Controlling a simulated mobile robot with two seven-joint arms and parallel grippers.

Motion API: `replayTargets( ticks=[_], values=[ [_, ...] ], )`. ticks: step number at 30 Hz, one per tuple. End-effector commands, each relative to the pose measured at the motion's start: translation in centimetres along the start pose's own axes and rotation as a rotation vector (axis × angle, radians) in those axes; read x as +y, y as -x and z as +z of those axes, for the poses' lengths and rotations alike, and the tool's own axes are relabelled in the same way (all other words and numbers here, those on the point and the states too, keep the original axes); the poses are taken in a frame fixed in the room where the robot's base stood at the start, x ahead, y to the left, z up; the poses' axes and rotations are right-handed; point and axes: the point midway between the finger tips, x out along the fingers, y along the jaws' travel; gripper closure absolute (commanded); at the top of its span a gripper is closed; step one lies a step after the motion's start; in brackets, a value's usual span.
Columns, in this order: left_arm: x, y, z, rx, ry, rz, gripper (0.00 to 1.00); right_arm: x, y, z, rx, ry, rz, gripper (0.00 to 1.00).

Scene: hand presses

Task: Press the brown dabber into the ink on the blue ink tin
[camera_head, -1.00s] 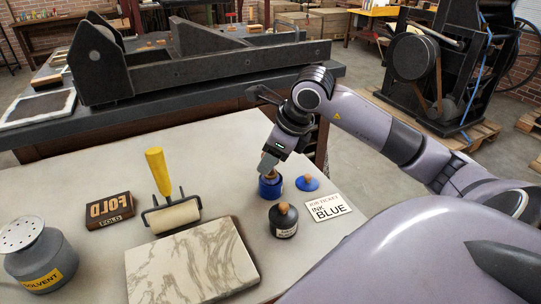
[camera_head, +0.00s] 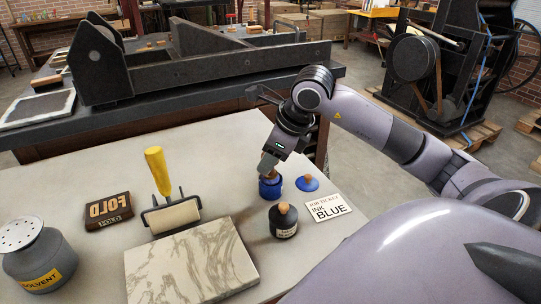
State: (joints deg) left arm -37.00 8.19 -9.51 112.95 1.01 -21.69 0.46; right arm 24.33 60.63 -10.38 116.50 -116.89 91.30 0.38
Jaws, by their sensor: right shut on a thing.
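The blue ink tin (camera_head: 270,189) stands open on the pale table, and its blue lid (camera_head: 307,184) with a wooden knob lies to its right. My right gripper (camera_head: 268,169) is directly above the tin, shut on the brown dabber (camera_head: 272,176). Only a little of the dabber shows between the fingers and the tin's rim. Its lower end is hidden, so I cannot tell how deep it sits in the ink. My left gripper is not in view.
A dark bottle (camera_head: 284,221) with a wooden stopper stands just in front of the tin. A job ticket (camera_head: 328,208) reading "INK BLUE" lies to the right.

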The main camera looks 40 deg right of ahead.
Motion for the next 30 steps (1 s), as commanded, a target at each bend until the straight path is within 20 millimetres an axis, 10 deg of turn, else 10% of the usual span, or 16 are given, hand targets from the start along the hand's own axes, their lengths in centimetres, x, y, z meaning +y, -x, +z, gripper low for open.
replayTargets(
  ticks=[30],
  values=[
    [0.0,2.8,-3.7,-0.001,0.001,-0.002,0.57,-0.8,5.8,2.6,0.002,0.000,0.001,0.89]
  ],
)
